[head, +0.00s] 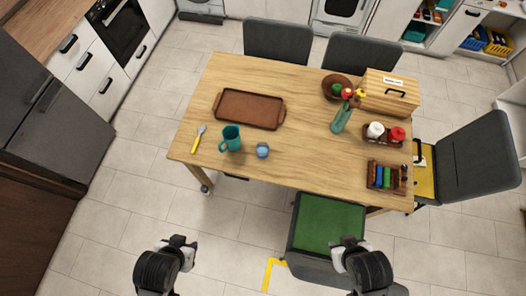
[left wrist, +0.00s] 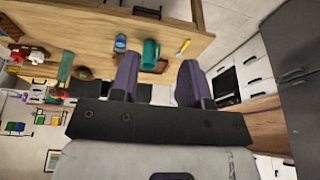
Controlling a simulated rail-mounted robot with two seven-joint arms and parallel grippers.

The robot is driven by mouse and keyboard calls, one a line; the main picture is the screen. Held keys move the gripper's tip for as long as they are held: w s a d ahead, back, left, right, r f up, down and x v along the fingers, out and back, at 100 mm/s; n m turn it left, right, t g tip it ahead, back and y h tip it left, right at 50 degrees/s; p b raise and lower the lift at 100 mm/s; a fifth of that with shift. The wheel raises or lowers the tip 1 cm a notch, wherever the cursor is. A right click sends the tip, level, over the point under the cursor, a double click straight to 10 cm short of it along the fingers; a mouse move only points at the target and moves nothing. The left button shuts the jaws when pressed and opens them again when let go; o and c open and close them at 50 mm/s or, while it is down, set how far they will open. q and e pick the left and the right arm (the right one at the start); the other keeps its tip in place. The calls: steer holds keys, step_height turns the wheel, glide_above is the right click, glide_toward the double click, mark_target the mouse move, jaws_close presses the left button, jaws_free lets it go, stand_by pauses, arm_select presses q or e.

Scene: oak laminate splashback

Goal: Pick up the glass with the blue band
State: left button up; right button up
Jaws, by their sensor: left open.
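A small glass with a blue band (head: 262,150) stands on the wooden table (head: 300,164) near its front edge, just right of a teal mug (head: 231,138). In the left wrist view, which looks upside down, the glass (left wrist: 120,43) shows beside the mug (left wrist: 150,54). My left gripper (head: 181,241) is in front of the table, over the floor, well away from the glass. Its two fingers (left wrist: 157,76) are apart with nothing between them. My right gripper (head: 350,242) is near the green-topped seat; its fingers are too small to judge.
A brown tray (head: 248,109) and a yellow-handled utensil (head: 198,138) lie near the mug. A bowl (head: 334,88), green bottle (head: 341,119), bread box (head: 388,93) and small racks fill the right side. A green-topped seat (head: 328,222) stands at the front.

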arm_select(q)
steer(key=o, duration=0.9)
steer(key=shift+o, duration=0.2)
